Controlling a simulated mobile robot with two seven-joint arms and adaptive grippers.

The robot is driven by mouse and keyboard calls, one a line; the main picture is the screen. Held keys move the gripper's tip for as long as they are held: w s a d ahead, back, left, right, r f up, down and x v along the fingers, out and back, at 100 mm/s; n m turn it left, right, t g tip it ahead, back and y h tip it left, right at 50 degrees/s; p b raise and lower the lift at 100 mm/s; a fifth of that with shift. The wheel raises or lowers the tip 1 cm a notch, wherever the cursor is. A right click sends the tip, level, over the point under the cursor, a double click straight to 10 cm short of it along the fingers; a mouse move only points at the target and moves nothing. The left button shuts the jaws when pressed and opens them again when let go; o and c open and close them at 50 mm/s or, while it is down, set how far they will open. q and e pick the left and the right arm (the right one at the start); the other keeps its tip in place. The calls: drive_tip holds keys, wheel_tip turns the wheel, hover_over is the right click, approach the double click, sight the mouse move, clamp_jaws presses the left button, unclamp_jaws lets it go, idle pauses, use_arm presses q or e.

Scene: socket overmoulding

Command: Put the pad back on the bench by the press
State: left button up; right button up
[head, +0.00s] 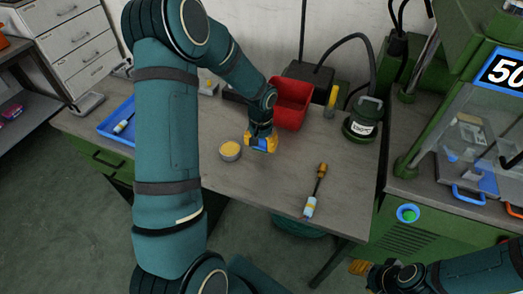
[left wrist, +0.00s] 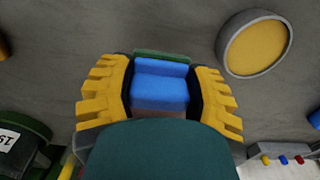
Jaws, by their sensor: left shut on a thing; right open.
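My left gripper (head: 262,143) is shut on a blue pad with a green strip along one edge. The pad (left wrist: 160,84) sits between the yellow fingers in the left wrist view. The gripper points down over the middle of the bench (head: 240,185); whether the pad touches the bench top I cannot tell. The press (head: 470,130) is the green machine with a clear guard at the right. My right gripper (head: 361,268) is open, low at the front right, partly seen and away from the pad.
A round tin with yellow contents (head: 230,151) stands just left of the left gripper. A red bin (head: 292,102) and a green lidded canister (head: 363,120) stand behind. A brush-like tool (head: 314,190) lies at the right front. A blue tray (head: 118,122) lies at left.

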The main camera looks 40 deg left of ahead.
sight(261, 145)
use_arm(q)
wheel_tip(261, 145, down, 3)
drive_tip(key=shift+f, duration=0.2)
drive_tip(key=shift+b, duration=0.4)
drive_tip(key=o, duration=1.1)
drive_tip(key=shift+f, duration=0.1)
drive_tip(key=shift+o, duration=0.2)
